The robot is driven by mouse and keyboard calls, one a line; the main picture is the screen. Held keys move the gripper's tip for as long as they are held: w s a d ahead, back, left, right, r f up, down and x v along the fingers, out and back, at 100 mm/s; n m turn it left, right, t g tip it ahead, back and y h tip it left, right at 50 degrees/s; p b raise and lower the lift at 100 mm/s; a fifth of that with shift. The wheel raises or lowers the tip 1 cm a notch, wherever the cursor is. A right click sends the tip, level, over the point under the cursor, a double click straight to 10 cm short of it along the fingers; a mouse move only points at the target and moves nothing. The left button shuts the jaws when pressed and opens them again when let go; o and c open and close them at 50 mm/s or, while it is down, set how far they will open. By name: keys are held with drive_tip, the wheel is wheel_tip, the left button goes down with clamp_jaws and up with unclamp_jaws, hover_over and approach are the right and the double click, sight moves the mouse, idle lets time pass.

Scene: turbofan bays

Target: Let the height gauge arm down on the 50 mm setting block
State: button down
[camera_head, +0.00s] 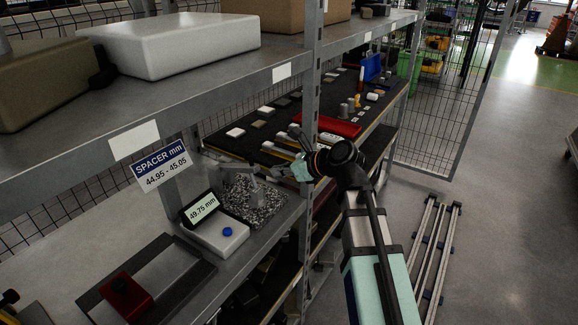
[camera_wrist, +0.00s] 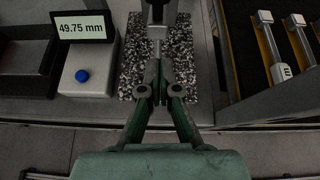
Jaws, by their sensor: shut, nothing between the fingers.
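The height gauge stands on a speckled granite plate (camera_head: 262,203) on the shelf. Its grey metal arm (camera_head: 240,178) shows above the plate, partly hidden by shelf parts. Its display (camera_head: 201,207) reads 49.75 mm, also in the wrist view (camera_wrist: 82,27). In the wrist view a dark upright part with a light metal piece below it (camera_wrist: 157,32) is just beyond my fingertips. I cannot tell the 50 mm setting block apart from the gauge parts, nor whether they touch. My gripper (camera_wrist: 161,64) is shut and empty over the granite plate (camera_wrist: 190,60), its fingertips close to the metal piece.
A white box with a blue button (camera_head: 228,231) stands left of the plate. A sign reading SPACER mm 44.95 - 45.05 (camera_head: 162,165) hangs from the upper shelf. A shelf post (camera_head: 311,90) stands close to my arm. A bench with small parts (camera_head: 265,125) lies beyond.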

sight(257, 166)
drive_tip(key=w+a, duration=0.1)
drive_tip(key=a, duration=0.1)
drive_tip(key=w+a+p, duration=0.1)
drive_tip(key=w+a, duration=0.1)
drive_tip(key=shift+p, duration=0.3)
drive_tip(key=shift+w+a+r, duration=0.2)
drive_tip(key=shift+a+r, duration=0.25)
drive_tip(key=shift+r, duration=0.1)
drive_tip(key=shift+r+p, duration=0.1)
drive_tip(key=shift+p, duration=0.2)
drive_tip(key=r+p, duration=0.1)
drive_tip(key=w+a+r+p, duration=0.1)
drive_tip(key=p, duration=0.1)
drive_tip(key=r+p, duration=0.1)
drive_tip(key=r, duration=0.1)
drive_tip(key=shift+w+a, duration=0.25)
drive_tip(key=shift+a, duration=0.15)
drive_tip(key=shift+w+a+r+p, duration=0.1)
drive_tip(key=shift+w+a+p, duration=0.1)
drive_tip(key=shift+p, duration=0.15)
drive_tip(key=shift+s, duration=0.1)
